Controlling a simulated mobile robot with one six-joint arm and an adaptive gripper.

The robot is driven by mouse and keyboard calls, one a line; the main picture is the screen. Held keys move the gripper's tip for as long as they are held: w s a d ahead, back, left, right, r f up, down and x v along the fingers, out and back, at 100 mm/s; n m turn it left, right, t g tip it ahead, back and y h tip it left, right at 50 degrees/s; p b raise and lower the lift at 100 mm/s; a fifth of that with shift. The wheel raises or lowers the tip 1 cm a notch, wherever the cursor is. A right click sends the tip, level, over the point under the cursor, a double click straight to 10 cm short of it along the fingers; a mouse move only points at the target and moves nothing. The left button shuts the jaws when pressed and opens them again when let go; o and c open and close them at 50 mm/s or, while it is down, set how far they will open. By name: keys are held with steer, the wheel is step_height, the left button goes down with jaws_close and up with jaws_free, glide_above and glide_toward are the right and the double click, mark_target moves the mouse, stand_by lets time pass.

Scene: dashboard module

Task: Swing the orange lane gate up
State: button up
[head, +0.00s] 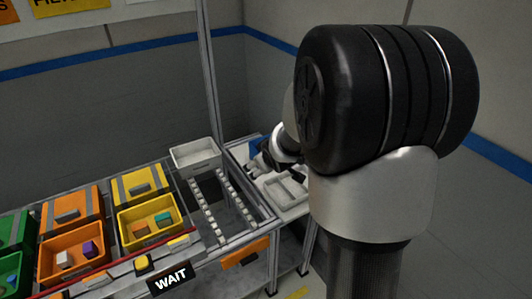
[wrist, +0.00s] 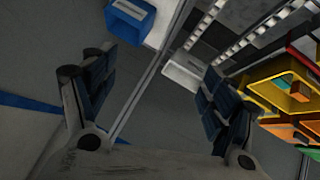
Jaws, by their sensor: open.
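An orange panel (head: 246,252) with a dark handle-like piece hangs at the front end of the roller lane, below its edge; it looks like the lane gate and is down. My gripper (head: 264,160) is partly hidden behind my arm in the head view, over the bench at the back right, well apart from the orange panel. In the wrist view my gripper (wrist: 160,98) is open, its two dark fingers wide apart, with nothing between them but floor and a metal rail. I cannot make out the orange panel surely in the wrist view.
The roller lane (head: 222,205) has a white bin (head: 195,157) at its back. Yellow (head: 146,224) and orange (head: 73,255) bins with small blocks stand left. A WAIT sign (head: 170,279) is at the front.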

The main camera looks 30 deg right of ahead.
steer(key=shift+s+a+r, duration=0.15)
steer(key=shift+s+r, duration=0.05)
steer(key=shift+r, duration=0.2)
steer(key=shift+s+a+r, duration=0.15)
steer(key=shift+r, duration=0.25)
steer(key=shift+a+r, duration=0.1)
